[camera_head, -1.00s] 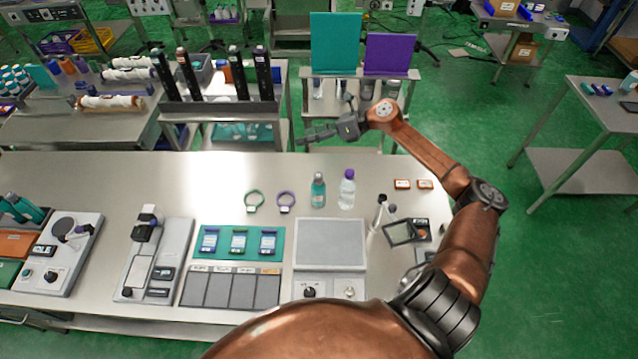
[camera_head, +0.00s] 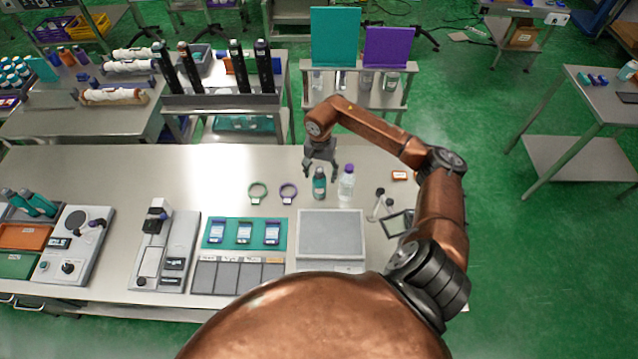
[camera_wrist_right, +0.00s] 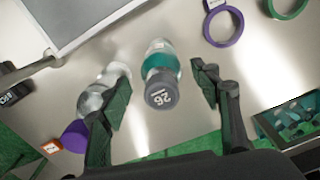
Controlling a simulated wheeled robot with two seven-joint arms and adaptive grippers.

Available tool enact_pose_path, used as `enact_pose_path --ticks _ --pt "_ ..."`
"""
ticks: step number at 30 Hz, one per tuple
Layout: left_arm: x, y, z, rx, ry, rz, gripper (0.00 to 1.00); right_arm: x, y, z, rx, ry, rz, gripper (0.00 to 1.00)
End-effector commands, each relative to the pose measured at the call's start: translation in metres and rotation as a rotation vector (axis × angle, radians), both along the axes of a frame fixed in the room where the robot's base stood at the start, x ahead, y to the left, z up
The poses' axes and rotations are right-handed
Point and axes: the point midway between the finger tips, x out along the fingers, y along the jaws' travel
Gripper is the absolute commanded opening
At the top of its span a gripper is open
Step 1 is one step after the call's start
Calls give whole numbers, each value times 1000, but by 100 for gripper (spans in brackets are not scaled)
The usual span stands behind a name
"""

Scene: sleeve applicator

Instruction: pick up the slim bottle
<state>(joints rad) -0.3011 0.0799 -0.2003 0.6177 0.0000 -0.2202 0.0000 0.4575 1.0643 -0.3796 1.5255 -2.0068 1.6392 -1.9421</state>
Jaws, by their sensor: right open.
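A slim teal bottle with a dark grey cap (camera_head: 319,184) stands upright on the steel table. A clear bottle with a purple cap (camera_head: 347,184) stands just to its right. My right gripper (camera_head: 320,168) is open just above and behind the teal bottle, pointing down. In the right wrist view the teal bottle (camera_wrist_right: 161,75), its cap marked 26, lies between the open fingers (camera_wrist_right: 160,95), apart from both. The clear bottle (camera_wrist_right: 97,95) is partly behind the finger on the left there. My left gripper is not in view.
A green ring (camera_head: 257,193) and a purple ring (camera_head: 288,193) lie left of the bottles. A grey flat-topped device (camera_head: 331,235) is in front. The table's left rear is clear.

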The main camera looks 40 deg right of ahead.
Motion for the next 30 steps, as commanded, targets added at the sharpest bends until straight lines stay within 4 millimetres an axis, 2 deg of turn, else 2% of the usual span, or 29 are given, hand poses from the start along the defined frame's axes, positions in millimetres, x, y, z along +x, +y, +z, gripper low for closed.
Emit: enact_pose_path --ticks 3,7,16,30 --pt "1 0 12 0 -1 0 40 0 3 -17 6 3 -1 57" --pt "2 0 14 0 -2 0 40 2 2 -33 4 0 0 57" --pt "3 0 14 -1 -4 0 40 2 2 -39 2 -1 2 57" --pt "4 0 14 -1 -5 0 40 3 3 -38 1 0 2 25"
